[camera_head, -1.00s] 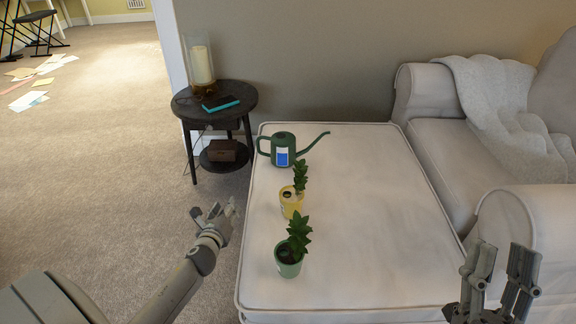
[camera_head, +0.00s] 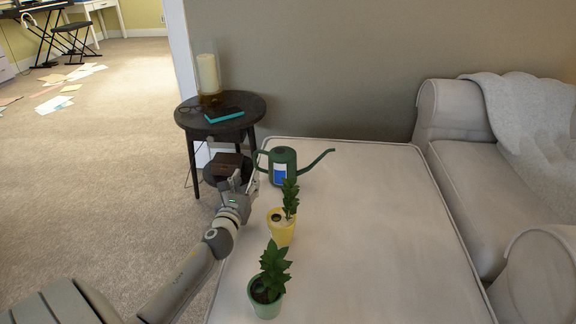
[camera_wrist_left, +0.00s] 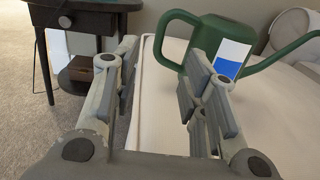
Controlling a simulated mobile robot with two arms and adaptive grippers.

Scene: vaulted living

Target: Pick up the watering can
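The green watering can (camera_head: 283,166) stands upright at the far left of the white ottoman (camera_head: 370,225). Its handle faces left and its long spout points right. A blue and white label is on its body. In the left wrist view the can (camera_wrist_left: 215,43) is just ahead, its handle loop on the left. My left gripper (camera_head: 245,180) is near the ottoman's left edge, short of the can's handle. In the left wrist view its fingers (camera_wrist_left: 158,85) are apart with nothing between them. My right gripper is out of the head view.
A yellow pot with a plant (camera_head: 281,227) and a green pot with a plant (camera_head: 266,296) stand nearer on the ottoman. A dark round side table (camera_head: 240,122) with a candle holder is behind left. A sofa (camera_head: 470,150) is at right.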

